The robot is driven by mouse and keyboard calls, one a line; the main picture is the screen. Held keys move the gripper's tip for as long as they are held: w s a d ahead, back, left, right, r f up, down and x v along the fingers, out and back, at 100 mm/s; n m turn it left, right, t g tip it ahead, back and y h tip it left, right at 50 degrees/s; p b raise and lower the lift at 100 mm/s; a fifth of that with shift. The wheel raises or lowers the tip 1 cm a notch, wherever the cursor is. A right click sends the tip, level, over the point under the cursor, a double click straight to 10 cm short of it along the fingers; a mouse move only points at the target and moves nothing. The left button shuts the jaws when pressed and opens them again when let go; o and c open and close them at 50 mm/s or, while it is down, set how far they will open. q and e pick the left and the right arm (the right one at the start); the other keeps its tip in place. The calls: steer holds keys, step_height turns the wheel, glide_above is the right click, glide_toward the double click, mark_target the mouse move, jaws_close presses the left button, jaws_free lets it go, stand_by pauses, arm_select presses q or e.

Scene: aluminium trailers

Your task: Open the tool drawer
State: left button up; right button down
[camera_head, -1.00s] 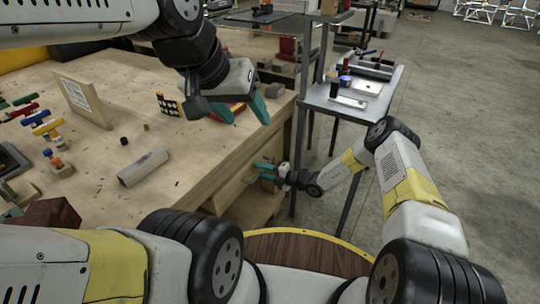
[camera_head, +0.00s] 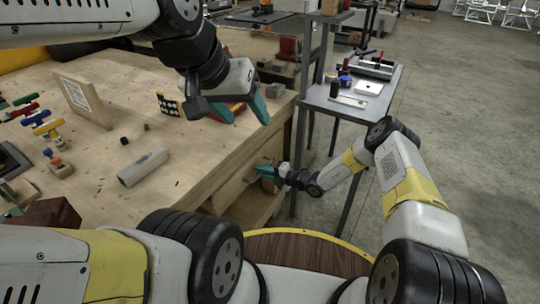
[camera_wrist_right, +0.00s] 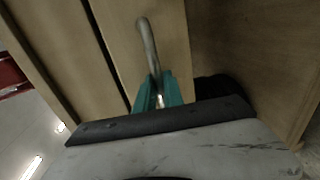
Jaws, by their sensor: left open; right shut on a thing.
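The tool drawer has a pale wooden front (camera_wrist_right: 125,35), seen close up in the right wrist view, with a curved metal handle (camera_wrist_right: 148,45). My right gripper (camera_wrist_right: 157,95) has its teal fingers shut on the lower end of this handle. In the head view, my right gripper (camera_head: 267,173) is at the right side of the workbench, below its top; the handle is too small to tell there. A dark gap runs beside the drawer front in the wrist view; I cannot tell how far the drawer is out. My left gripper (camera_head: 241,106) is open and empty above the bench top.
The wooden workbench (camera_head: 100,185) carries a grey block (camera_head: 143,167), an upright board (camera_head: 84,101) and several colored tools at the left. A grey metal side table (camera_head: 340,108) with small items stands close behind my right gripper. The floor (camera_head: 480,150) at right is clear.

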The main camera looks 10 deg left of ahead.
steer(key=shift+d, duration=0.1)
stand_by(0.8)
steer(key=f+v, duration=0.3)
steer(key=v, duration=1.2)
steer(key=d+f+v, duration=0.1)
steer(key=f+v, duration=0.2)
steer(key=v, duration=1.2)
steer(key=shift+s+d+f, duration=0.2)
steer(key=shift+s+d, duration=0.1)
steer(key=shift+d, duration=0.15)
steer(key=c, duration=1.5)
jaws_free()
steer(key=shift+o, duration=0.2)
steer(key=v, duration=0.7)
steer(key=shift+d, duration=0.4)
steer(key=shift+s, duration=0.15)
